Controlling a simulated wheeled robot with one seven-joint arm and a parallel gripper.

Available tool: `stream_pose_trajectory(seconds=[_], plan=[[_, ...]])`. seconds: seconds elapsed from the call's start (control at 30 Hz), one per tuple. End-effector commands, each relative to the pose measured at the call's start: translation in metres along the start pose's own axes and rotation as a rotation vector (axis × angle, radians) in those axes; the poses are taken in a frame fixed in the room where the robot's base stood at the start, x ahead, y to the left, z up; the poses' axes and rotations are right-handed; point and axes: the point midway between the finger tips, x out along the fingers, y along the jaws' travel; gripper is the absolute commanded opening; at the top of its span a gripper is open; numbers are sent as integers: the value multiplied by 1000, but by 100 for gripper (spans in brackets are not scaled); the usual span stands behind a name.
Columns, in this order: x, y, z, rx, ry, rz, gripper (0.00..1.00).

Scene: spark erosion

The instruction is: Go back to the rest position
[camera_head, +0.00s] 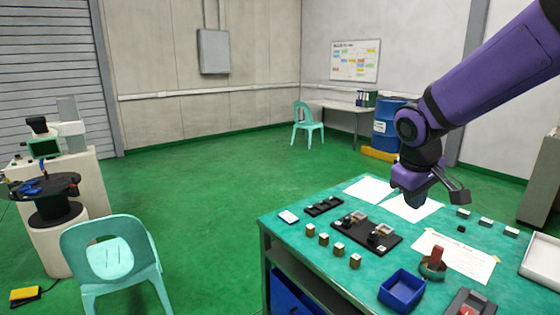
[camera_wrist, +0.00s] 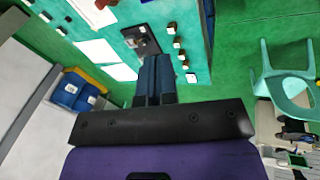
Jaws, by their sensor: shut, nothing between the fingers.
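My gripper (camera_head: 412,203) hangs at the end of my purple arm, above the far part of the green-topped workbench (camera_head: 285,238). In the wrist view its two dark fingers (camera_wrist: 154,75) lie together with nothing between them. The gripper is apart from the bench top and touches nothing that I can see. White sheets (camera_head: 411,208) lie on the bench beneath and behind it.
A green chair (camera_head: 110,257) stands left. Open floor lies behind the bench.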

Motion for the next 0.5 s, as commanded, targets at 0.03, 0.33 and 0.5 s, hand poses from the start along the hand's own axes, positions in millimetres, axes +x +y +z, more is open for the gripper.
stream_pose_trajectory(seconds=[0.03,0.33,0.5], plan=[[-13,3,13,37,19,-10,0],[-69,0,86,226,110,-74,0],[-93,-10,127,325,165,-106,0]])
